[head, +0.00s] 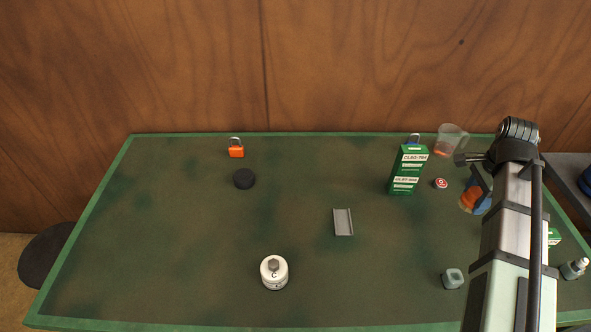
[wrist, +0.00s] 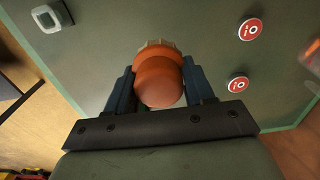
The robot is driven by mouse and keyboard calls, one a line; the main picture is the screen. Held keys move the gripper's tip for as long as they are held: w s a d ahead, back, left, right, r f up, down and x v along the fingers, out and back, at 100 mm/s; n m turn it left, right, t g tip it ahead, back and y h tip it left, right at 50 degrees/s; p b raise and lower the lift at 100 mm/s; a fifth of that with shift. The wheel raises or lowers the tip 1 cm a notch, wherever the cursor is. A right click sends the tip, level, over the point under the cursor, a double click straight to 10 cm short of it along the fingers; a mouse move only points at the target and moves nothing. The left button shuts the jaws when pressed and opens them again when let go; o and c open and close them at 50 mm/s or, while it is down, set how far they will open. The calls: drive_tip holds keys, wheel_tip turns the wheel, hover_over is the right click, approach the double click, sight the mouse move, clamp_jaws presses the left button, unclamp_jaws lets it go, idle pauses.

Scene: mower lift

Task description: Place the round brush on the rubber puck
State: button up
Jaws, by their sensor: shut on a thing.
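The round brush, with an orange-brown rounded handle and a tan end, is between the dark blue fingers of my gripper (wrist: 160,88) in the wrist view, where the brush (wrist: 160,75) points away from the camera. In the head view my gripper (head: 476,199) is at the right of the table, with the orange of the brush (head: 469,200) showing beside my arm. My gripper is shut on the brush. The rubber puck (head: 244,179) is a black disc lying flat at the back left of the table, well left of my gripper. I see nothing on top of it.
An orange padlock (head: 236,152) stands behind the puck. A tall green box (head: 407,170), a clear cup (head: 452,140) and a red disc (head: 441,183) are near my gripper. The left side is clear.

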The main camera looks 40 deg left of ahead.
drive_tip(key=s+a+n, duration=0.3)
drive_tip(key=s+a, duration=0.4)
drive_tip(key=a, duration=0.6)
drive_tip(key=s+a+n, duration=0.2)
drive_tip(key=s+a, duration=0.4)
drive_tip(key=a, duration=0.6)
wheel_tip(320, 180, up, 4)
drive_tip(key=f+n, duration=0.1)
drive_tip(key=n, duration=0.7)
hover_over(244, 174)
drive_tip(key=shift+f+n, duration=0.5)
drive_tip(key=shift+f, duration=1.9)
drive_tip(key=shift+f+n, duration=0.5)
drive_tip(key=shift+f, duration=1.9)
drive_tip(key=shift+f, duration=0.15)
drive_tip(key=o, duration=1)
drive_tip(key=shift+o, duration=0.2)
wheel_tip(244, 174, up, 12)
drive_tip(key=shift+r, duration=0.2)
